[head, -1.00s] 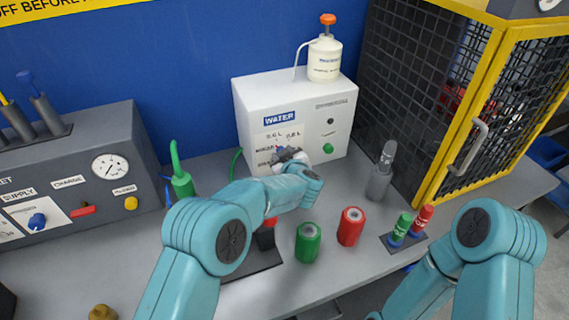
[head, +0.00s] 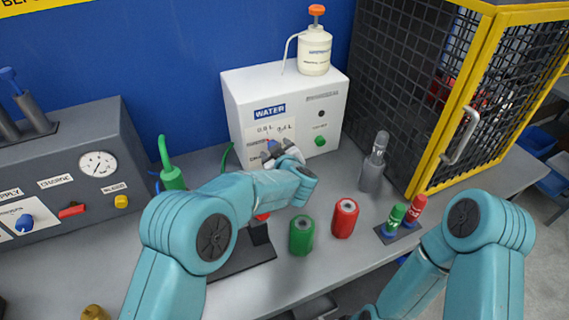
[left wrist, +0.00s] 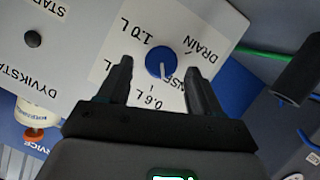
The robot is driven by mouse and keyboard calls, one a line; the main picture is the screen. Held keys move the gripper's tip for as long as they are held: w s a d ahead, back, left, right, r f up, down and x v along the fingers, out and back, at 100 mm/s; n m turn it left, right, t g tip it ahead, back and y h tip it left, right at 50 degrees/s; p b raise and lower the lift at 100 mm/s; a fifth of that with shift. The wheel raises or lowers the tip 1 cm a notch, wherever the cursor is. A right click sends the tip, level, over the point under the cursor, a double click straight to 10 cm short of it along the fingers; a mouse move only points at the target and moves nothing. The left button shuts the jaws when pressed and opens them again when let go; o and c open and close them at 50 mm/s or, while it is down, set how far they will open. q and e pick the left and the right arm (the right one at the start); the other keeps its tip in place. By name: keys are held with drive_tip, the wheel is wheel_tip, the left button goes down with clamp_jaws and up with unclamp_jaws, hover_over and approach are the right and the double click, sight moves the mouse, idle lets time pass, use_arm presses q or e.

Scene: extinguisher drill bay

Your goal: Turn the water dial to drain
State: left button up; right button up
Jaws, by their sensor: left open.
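The white water box (head: 232,105) stands against the blue wall, with a label panel on its front. The blue water dial (head: 272,145) is partly hidden by my left gripper (head: 283,154) in the head view. The line points down in that picture, between the 0.6 L label and a partly hidden label ending in "NSE". The DRAIN label (left wrist: 200,44) is at upper right of the dial. My left gripper (left wrist: 158,68) is open, its fingers on either side of the dial. My right gripper is out of view.
A green button (head: 320,141) is on the box and a white pump bottle (head: 314,52) on top. A green can (head: 302,236) and a red can (head: 344,218) stand in front. A grey console (head: 60,165) is at left, a yellow-framed cage (head: 445,110) at right.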

use_arm(q)
drive_tip(key=b+v, duration=0.2)
drive_tip(key=v, duration=1.2)
drive_tip(key=shift+s+r, duration=0.15)
